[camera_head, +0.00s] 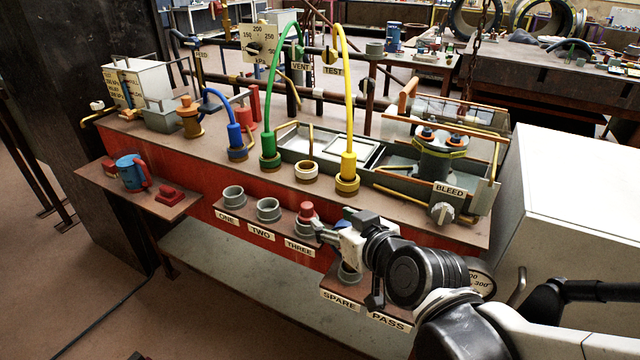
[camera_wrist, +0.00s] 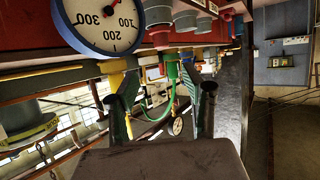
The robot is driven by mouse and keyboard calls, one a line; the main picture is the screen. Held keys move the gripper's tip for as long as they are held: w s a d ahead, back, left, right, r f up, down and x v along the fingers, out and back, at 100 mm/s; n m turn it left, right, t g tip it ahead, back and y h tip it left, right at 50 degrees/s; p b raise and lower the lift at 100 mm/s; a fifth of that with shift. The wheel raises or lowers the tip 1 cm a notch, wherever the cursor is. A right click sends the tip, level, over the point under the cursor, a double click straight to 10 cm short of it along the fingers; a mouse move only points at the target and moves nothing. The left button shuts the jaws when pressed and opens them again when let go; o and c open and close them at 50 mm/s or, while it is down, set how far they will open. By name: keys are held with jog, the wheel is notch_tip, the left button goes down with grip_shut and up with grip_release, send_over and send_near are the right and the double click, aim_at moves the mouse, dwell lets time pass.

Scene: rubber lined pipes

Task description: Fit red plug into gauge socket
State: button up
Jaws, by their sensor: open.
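The red plug (camera_head: 306,211) stands upright in the grey holder marked THREE on the front shelf. My gripper (camera_head: 322,229) is close to its right side and a little lower in the head view; I cannot tell whether it touches. In the wrist view my gripper (camera_wrist: 162,92) has its two fingers spread, with nothing clearly held between them. An open socket with a tan ring (camera_head: 306,172) sits on the bench between the green plug (camera_head: 269,146) and the yellow plug (camera_head: 348,167). No label shows that it is the gauge socket.
Holders ONE (camera_head: 233,196) and TWO (camera_head: 268,209) look empty. A blue plug (camera_head: 236,138) and looping hoses rise behind. A tray with a canister (camera_head: 440,155) stands at right. My arm covers part of the SPARE and PASS shelf (camera_head: 335,293). A dial gauge (camera_wrist: 100,20) shows close in the wrist view.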

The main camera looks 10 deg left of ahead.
aim_at(309, 208)
jog(key=b+x, duration=0.1)
jog(key=x, duration=0.6)
jog(key=shift+w+f+b, duration=0.1)
jog(key=shift+f+b, duration=0.05)
jog(key=shift+b, duration=0.25)
jog(key=shift+a+b+x, duration=0.2)
jog(key=shift+b+x, duration=0.6)
jog(key=shift+x, duration=2.1)
jog(key=shift+c, duration=0.4)
grip_shut()
